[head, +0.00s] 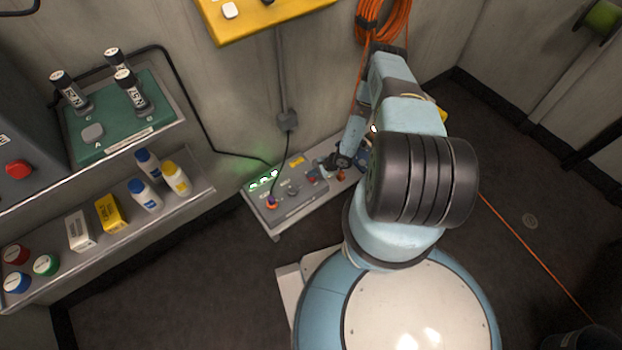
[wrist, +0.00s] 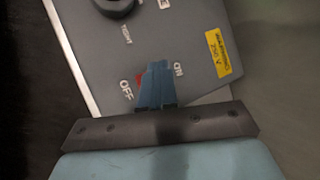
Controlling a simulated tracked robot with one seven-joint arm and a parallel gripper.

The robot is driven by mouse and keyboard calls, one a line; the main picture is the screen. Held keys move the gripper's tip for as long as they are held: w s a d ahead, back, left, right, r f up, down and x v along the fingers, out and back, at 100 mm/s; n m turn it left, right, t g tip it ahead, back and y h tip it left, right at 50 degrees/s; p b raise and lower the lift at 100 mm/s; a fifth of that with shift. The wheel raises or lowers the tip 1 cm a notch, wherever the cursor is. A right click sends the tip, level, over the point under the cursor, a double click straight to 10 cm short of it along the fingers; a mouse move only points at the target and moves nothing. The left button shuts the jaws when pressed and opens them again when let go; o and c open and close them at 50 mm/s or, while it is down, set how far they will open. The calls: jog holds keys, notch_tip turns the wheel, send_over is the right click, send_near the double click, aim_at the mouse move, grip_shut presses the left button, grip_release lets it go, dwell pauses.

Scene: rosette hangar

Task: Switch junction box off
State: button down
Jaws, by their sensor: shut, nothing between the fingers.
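The junction box (head: 296,208) is a grey panel with green lit displays on a low ledge by the wall in the head view. Its grey face (wrist: 190,30) fills much of the wrist view, with the words OFF at left and ON at right. A bit of red (wrist: 139,79), seemingly part of the switch, shows beside OFF. My gripper (wrist: 157,68) is shut and empty, its blue fingers over the panel between OFF and ON. They hide most of the switch, and I cannot tell whether they touch it. In the head view my gripper (head: 328,164) is at the box's right part.
A black knob (wrist: 114,5) and a yellow label (wrist: 224,53) are on the panel. A dark cable (head: 278,168) runs to the box. Left are a shelf (head: 195,193) with bottles and a green board (head: 105,135) with cylinders. An orange hose (head: 383,20) hangs above.

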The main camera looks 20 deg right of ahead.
jog(key=shift+s+d+f, duration=0.1)
jog(key=shift+s+f, duration=0.15)
jog(key=shift+f, duration=0.25)
dwell(0.9)
jog(key=shift+r, duration=0.3)
dwell(0.3)
jog(key=shift+r, duration=0.1)
jog(key=shift+w+r, duration=0.25)
jog(key=shift+r, duration=1.05)
jog(key=shift+w+r, duration=0.25)
jog(key=shift+r, duration=1)
jog(key=shift+a, duration=0.2)
